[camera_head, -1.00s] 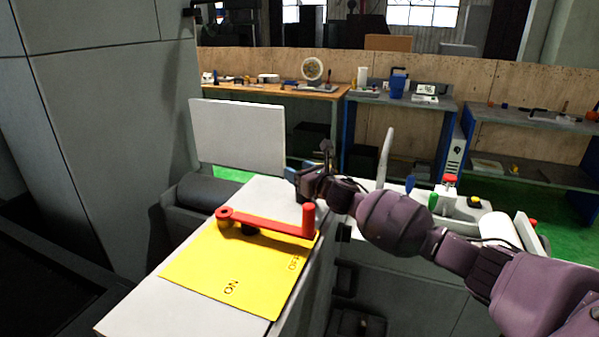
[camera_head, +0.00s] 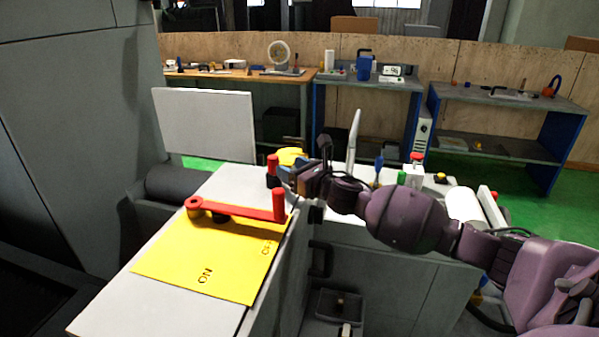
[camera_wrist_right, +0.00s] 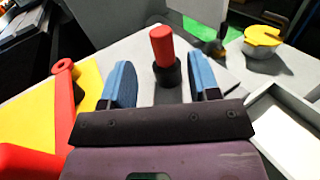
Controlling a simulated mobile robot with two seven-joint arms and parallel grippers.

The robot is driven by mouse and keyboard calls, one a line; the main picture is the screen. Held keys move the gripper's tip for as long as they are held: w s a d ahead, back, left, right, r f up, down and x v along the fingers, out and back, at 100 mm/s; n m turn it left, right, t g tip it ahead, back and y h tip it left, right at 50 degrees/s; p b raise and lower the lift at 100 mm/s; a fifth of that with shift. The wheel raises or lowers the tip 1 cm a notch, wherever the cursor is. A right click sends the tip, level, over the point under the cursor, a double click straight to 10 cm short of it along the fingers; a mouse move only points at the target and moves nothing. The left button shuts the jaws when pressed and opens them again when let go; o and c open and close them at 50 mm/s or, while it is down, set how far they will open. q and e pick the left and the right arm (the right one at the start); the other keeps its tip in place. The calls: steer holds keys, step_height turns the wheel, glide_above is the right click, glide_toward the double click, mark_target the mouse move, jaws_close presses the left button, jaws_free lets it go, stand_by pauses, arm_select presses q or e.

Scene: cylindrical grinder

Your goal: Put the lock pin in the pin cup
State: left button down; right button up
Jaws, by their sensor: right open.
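The lock pin appears as a red cylindrical handle above a black collar (camera_wrist_right: 162,48); it also shows in the head view (camera_head: 272,161), upright on the grey machine top. My right gripper (camera_wrist_right: 160,72) is open, with its blue fingers on either side of the pin in the wrist view. I cannot tell whether the fingers touch it. In the head view my right gripper (camera_head: 284,174) is right beside the pin. A pale round cup with a yellow top (camera_wrist_right: 262,42), perhaps the pin cup, stands beyond to the right; its yellow part shows behind the gripper (camera_head: 291,155). My left gripper is not in view.
A red crank lever (camera_head: 238,210) lies over a yellow ON/OFF plate (camera_head: 195,269), left of the gripper. A pale upright panel (camera_head: 207,125) stands behind. A pale tray-like part (camera_wrist_right: 283,125) lies close right of the gripper in the wrist view.

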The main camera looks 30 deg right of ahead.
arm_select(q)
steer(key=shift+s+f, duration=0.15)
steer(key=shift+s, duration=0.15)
arm_select(e)
steer(key=shift+v, duration=1.25)
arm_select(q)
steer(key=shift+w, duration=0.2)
